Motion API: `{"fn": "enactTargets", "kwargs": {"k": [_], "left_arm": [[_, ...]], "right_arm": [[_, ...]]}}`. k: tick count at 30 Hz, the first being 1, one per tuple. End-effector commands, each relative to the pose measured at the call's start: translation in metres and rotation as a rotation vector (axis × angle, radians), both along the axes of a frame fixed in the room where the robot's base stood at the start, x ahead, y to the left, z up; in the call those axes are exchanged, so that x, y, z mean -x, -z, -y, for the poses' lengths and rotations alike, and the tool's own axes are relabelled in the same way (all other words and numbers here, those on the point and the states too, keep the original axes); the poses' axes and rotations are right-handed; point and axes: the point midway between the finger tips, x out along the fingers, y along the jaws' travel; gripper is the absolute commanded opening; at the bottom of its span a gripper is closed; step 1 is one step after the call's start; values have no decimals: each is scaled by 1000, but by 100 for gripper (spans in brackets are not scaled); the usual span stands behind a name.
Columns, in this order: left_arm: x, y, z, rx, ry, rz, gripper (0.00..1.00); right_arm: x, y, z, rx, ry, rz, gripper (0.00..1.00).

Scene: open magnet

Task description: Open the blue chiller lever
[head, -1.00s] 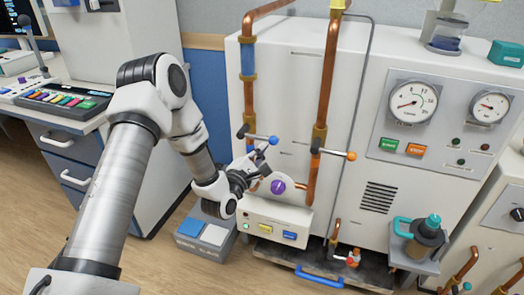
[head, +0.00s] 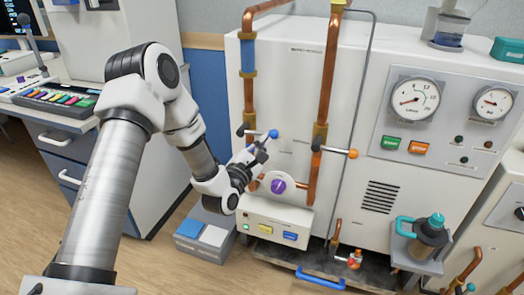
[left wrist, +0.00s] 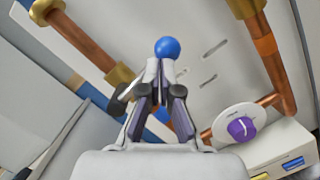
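The blue chiller lever is a thin grey rod with a blue ball end (head: 273,133). It sticks out to the right, about level, from the valve on the left copper pipe of the white cabinet. My left gripper (head: 262,150) reaches it from below. In the left wrist view my gripper's fingertips (left wrist: 160,70) are close together, just below the blue ball (left wrist: 166,47). They appear shut on the rod, whose outer part they hide. My right gripper is in neither view.
A similar lever with an orange ball (head: 352,154) is on the right copper pipe. A purple knob (head: 278,186) sits below my gripper, above a white button box (head: 262,222). A grey box (head: 206,235) stands on the floor at lower left.

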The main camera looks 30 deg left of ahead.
Motion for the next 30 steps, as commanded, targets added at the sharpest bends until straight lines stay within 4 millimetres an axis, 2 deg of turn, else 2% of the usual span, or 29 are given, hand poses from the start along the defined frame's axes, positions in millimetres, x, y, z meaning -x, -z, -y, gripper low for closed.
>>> {"fn": "enactTargets", "kwargs": {"k": [6,15,19,30], "left_arm": [[0,-12,-2,166,0,44,0],[2,-36,-10,173,-1,46,0],[3,-43,-15,300,-1,76,0],[7,-62,-32,304,-1,77,0]], "right_arm": [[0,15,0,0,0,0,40],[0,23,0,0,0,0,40],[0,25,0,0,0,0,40],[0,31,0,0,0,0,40]]}}
